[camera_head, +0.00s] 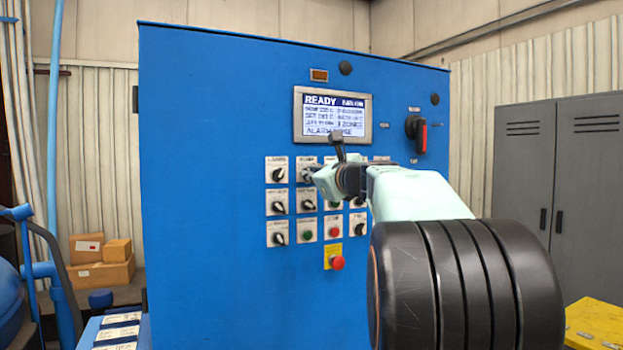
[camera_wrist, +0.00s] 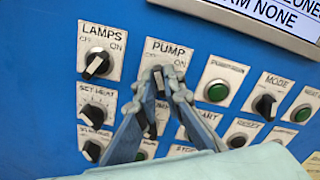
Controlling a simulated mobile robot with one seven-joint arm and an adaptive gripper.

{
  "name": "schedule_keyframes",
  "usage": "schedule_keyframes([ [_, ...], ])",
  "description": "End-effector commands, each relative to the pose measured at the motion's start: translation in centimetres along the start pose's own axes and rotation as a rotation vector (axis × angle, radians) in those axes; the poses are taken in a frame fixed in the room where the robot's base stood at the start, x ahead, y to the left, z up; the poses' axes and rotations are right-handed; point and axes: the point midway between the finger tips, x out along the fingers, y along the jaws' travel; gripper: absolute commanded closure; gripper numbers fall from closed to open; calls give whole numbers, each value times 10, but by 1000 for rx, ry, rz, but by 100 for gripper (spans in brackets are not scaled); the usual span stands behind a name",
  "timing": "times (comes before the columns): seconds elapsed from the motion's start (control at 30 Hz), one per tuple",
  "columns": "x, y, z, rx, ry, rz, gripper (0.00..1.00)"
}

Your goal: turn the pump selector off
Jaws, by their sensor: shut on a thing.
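The pump selector (camera_wrist: 159,80) is a small dark knob on a white plate marked PUMP, OFF and ON. It also shows in the head view (camera_head: 306,174), just right of the lamps selector in the top row of the blue panel. My gripper (camera_wrist: 159,76) has its two fingers at the knob, one on each side, and is shut on it. In the head view my gripper (camera_head: 316,177) reaches the panel from the right. The fingers hide most of the knob, so I cannot tell which way it points.
The lamps selector (camera_wrist: 97,64) is close on the left and a green button (camera_wrist: 217,90) close on the right. More knobs and buttons sit below. A screen (camera_head: 333,115) reading READY is above, and a red emergency stop (camera_head: 337,262) is lower down. Grey cabinets (camera_head: 575,170) stand right.

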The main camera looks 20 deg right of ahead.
Motion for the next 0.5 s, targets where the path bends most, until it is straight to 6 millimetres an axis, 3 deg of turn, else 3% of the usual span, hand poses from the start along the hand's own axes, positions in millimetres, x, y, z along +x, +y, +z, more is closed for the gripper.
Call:
schedule_keyframes([
  [0.43,0,0,0,-13,1,0,100],
  [0.5,0,0,0,-12,1,0,86],
])
